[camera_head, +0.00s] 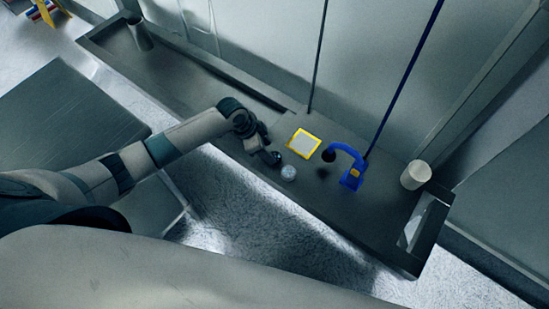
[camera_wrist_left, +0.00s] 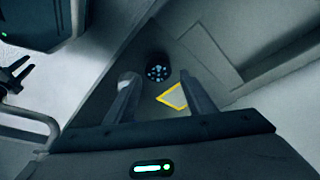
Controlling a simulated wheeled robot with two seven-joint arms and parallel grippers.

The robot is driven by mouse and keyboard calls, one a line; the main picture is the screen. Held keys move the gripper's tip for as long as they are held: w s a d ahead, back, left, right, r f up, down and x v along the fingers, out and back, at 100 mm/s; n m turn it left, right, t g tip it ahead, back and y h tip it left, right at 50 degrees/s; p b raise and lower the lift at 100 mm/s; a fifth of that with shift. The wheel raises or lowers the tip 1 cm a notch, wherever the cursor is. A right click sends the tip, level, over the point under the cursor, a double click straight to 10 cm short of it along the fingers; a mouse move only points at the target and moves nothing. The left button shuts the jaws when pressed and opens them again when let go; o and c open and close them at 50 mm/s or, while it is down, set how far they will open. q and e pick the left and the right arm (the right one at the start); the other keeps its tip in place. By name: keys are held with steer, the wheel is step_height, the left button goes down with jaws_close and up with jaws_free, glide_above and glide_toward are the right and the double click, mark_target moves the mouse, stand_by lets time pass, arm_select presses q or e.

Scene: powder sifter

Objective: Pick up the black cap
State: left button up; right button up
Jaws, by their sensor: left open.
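The black cap (camera_wrist_left: 158,67) is a dark round piece with light dots on its top, seen in the left wrist view between and beyond my left fingers. In the head view a small dark round shape at the fingertips looks like the same cap (camera_head: 276,157). My left gripper (camera_head: 265,149) is over the dark bench, pointing down at the cap. Its two fingers (camera_wrist_left: 159,88) are apart with nothing held between them. I cannot tell whether they touch the cap. A dark pronged shape at the wrist view's left edge may be my right gripper (camera_wrist_left: 15,76).
A pale round jar (camera_head: 288,173) stands close beside the cap. A yellow-rimmed square (camera_head: 303,144) lies behind it. A blue curved stand (camera_head: 351,178) and a white cup (camera_head: 416,174) are to the right. A grey cup (camera_head: 139,34) stands far left on the bench (camera_head: 190,78).

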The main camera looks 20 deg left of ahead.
arm_select(q)
steer(key=shift+d+f+p, duration=0.25)
steer(key=shift+f+p, duration=0.2)
steer(key=shift+f, duration=0.15)
steer(key=shift+p+x, duration=0.4)
steer(key=shift+x, duration=1.4)
steer(key=shift+a, duration=0.1)
steer(key=c, duration=0.8)
steer(key=shift+r, duration=0.1)
